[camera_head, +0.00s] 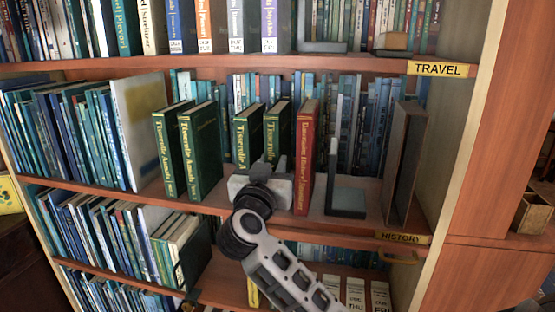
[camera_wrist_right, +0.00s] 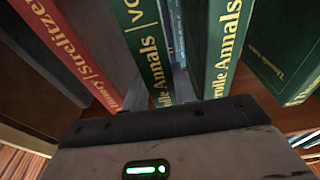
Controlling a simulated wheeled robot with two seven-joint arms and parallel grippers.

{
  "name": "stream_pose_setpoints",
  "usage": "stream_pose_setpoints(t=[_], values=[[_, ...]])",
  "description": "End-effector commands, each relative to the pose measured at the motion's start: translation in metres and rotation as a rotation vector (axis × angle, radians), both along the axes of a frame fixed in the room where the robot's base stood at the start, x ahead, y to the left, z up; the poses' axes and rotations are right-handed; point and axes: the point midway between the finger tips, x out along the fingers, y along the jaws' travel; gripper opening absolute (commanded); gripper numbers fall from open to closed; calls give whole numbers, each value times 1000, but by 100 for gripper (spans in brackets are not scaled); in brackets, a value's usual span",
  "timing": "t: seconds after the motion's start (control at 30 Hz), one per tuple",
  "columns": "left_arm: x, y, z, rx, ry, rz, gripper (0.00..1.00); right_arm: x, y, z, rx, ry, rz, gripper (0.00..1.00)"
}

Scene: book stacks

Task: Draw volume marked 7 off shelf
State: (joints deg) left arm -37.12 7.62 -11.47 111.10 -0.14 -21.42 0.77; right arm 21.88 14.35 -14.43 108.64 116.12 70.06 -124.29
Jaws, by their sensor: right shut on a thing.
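Several green volumes with gold lettering stand upright on the middle shelf. My right gripper (camera_head: 270,168) is at the lower spine of the green volume (camera_head: 278,120) just left of the red book. In the right wrist view, the fingers (camera_wrist_right: 152,92) sit on both sides of this volume's spine (camera_wrist_right: 145,40) and are shut on it. The volume stands upright on the shelf. Its number cannot be read. Another green volume (camera_head: 245,130) stands just to its left in the head view. My left gripper is not in view.
A red book (camera_head: 304,150) stands right of the held volume, then a grey bookend (camera_head: 347,200). Two green volumes (camera_head: 204,150) stand farther left, across a gap. A brown upright board (camera_head: 402,160) is near the shelf's right end. Blue books fill the back row.

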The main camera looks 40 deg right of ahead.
Motion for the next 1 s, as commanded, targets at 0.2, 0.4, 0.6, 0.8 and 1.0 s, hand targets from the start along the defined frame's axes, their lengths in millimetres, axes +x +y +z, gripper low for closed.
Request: stream_pose_setpoints(t=[0.2,0.4,0.6,0.8,1.0], values=[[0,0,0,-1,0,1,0,-15,18,2,-1,-5,4,0],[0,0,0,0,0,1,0,-30,35,2,-2,-5,2,0],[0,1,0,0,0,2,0,-44,52,1,-1,-4,2,0],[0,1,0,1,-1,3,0,-59,70,1,0,-3,2,0],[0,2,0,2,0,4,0,-73,87,1,-1,-2,3,0]])
